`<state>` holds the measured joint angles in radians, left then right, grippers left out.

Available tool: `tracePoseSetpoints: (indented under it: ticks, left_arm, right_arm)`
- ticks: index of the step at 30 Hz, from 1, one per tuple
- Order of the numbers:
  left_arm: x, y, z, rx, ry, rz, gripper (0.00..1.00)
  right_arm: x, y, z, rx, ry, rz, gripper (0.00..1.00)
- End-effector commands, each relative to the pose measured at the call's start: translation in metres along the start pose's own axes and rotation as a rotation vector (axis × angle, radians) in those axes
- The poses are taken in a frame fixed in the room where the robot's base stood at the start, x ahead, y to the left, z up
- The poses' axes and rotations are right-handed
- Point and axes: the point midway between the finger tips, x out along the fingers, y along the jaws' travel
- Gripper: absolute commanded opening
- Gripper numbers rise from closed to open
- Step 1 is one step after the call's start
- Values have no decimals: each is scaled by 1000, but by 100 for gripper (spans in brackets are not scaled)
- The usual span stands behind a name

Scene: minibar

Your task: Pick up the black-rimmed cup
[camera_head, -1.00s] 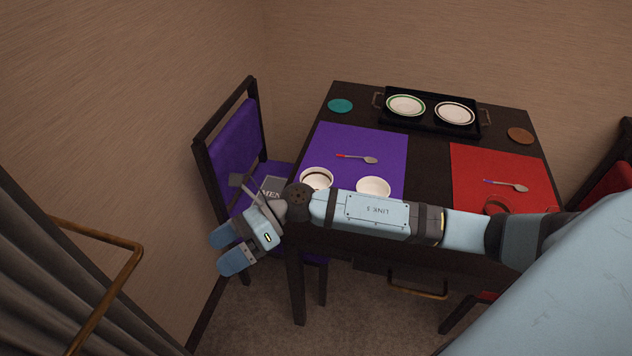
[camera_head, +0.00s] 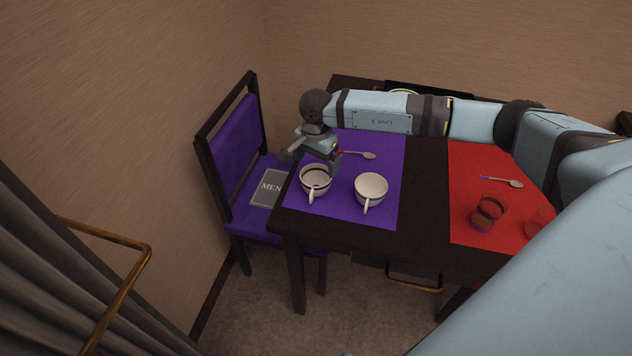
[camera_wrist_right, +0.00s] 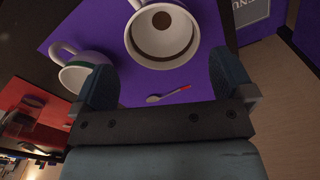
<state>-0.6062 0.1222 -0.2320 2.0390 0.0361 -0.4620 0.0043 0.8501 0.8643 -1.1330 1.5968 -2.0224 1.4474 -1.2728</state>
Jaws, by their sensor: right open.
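The black-rimmed cup (camera_head: 315,188) stands upright on the purple mat (camera_head: 345,213), white with a dark line at its rim and its handle toward the front. In the right wrist view the cup (camera_wrist_right: 184,52) shows at the top with a brown ring inside. A second white cup (camera_head: 371,188) stands to its right; in the wrist view this cup (camera_wrist_right: 76,76) has a green band. My right gripper (camera_head: 311,160) is open and empty, just behind the black-rimmed cup and above the mat. Its fingers (camera_wrist_right: 163,85) are apart in the wrist view. My left gripper is not in view.
A spoon (camera_head: 358,155) lies behind the cups. A menu (camera_head: 268,187) lies on the purple chair (camera_head: 234,150) at the left. A red mat (camera_head: 475,160) at the right holds a spoon and glasses. My right arm covers most of the tray at the back.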

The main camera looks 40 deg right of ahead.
Motion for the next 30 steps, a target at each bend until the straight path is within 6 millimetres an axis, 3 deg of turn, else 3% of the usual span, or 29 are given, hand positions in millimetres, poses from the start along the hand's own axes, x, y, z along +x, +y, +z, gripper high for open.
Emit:
tracePoseSetpoints:
  ticks: [8,16,25,30]
  left_arm:
    - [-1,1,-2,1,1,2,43]
    - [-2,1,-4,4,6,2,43]
    - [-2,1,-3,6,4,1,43]
    - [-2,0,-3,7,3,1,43]
  right_arm:
    - [23,0,0,1,-1,0,100]
    - [61,-2,-1,1,-2,0,100]
    - [66,-2,-1,0,-2,-1,100]
    - [66,-2,-1,1,-2,-1,64]
